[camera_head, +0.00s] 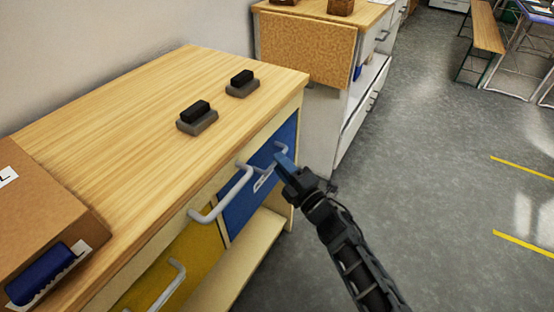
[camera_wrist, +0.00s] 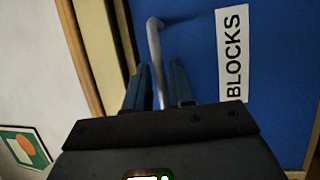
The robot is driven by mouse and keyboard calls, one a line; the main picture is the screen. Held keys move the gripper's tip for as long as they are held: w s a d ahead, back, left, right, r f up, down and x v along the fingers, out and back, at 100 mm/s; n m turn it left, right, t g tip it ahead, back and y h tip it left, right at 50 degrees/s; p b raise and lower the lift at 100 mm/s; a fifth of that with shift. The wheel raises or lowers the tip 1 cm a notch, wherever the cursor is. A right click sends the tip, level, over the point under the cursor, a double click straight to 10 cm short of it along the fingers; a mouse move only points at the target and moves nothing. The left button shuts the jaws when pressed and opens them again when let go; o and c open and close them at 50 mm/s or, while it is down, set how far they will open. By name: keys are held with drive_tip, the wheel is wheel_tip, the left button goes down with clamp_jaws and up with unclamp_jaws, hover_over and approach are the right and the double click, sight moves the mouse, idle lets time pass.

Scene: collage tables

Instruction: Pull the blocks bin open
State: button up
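The blocks bin (camera_head: 243,203) has a blue front, set in the right part of the wooden cabinet, and looks closed. In the wrist view its blue front (camera_wrist: 275,75) carries a white "BLOCKS" label (camera_wrist: 233,55). Its grey bar handle (camera_head: 281,148) sticks out near the far end of the front. My gripper (camera_head: 284,163) is at this handle. In the wrist view the handle (camera_wrist: 157,50) runs between the two fingers of my gripper (camera_wrist: 160,75). The fingers are apart, with narrow gaps showing beside the bar; firm contact is not visible.
A larger grey handle (camera_head: 222,195) juts from the cabinet above the bins. A yellow bin (camera_head: 195,260) sits to the left. Two erasers (camera_head: 198,116) and a cardboard box (camera_head: 40,200) are on the cabinet top (camera_head: 140,110). The floor (camera_head: 420,180) to the right is clear.

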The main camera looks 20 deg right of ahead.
drive_tip(key=shift+x, duration=1.05)
clamp_jaws()
